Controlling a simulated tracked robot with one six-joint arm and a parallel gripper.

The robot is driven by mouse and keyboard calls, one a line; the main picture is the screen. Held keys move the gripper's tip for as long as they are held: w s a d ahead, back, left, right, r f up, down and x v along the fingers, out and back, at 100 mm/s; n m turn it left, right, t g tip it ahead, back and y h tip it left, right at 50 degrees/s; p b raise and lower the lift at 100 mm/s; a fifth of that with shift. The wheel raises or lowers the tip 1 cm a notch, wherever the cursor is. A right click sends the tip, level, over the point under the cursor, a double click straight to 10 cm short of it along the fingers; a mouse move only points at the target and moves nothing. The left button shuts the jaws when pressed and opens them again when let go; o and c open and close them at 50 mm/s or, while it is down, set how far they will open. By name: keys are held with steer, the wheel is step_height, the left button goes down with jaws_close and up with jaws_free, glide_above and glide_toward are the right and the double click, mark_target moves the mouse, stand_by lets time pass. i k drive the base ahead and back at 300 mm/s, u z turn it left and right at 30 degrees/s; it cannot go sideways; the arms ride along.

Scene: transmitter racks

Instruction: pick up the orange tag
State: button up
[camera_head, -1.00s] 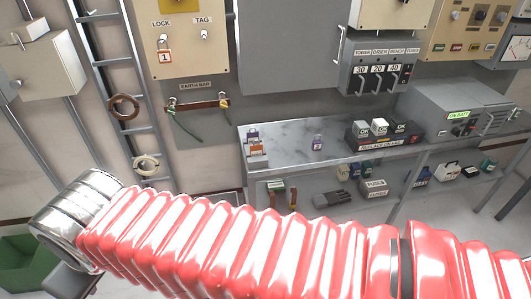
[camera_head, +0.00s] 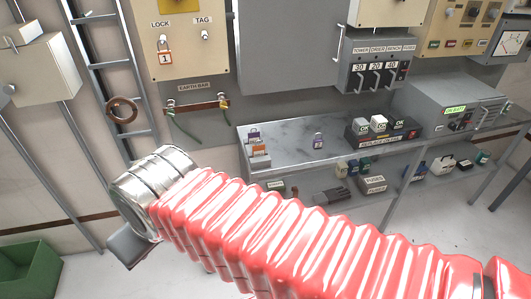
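A small orange piece (camera_head: 259,149), which looks like the orange tag, is in a light holder at the left end of the grey bench, just below a purple padlock (camera_head: 253,134). It is too small to read. My arm, in a red ribbed sleeve with a metal collar, crosses the lower picture in front of the bench. A grey part of mine shows beyond the collar at lower left. My gripper's fingers are not in view.
The bench (camera_head: 290,136) also bears another purple padlock (camera_head: 318,141) and a battery rack (camera_head: 382,133). A lower shelf holds a fuse box (camera_head: 373,184). A padlock marked 1 (camera_head: 165,57) hangs under LOCK. A green bin (camera_head: 30,272) stands at lower left.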

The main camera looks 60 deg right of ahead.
mark_target(258, 150)
steer(key=u, duration=0.05)
steer(key=i, duration=1)
steer(key=z, duration=0.05)
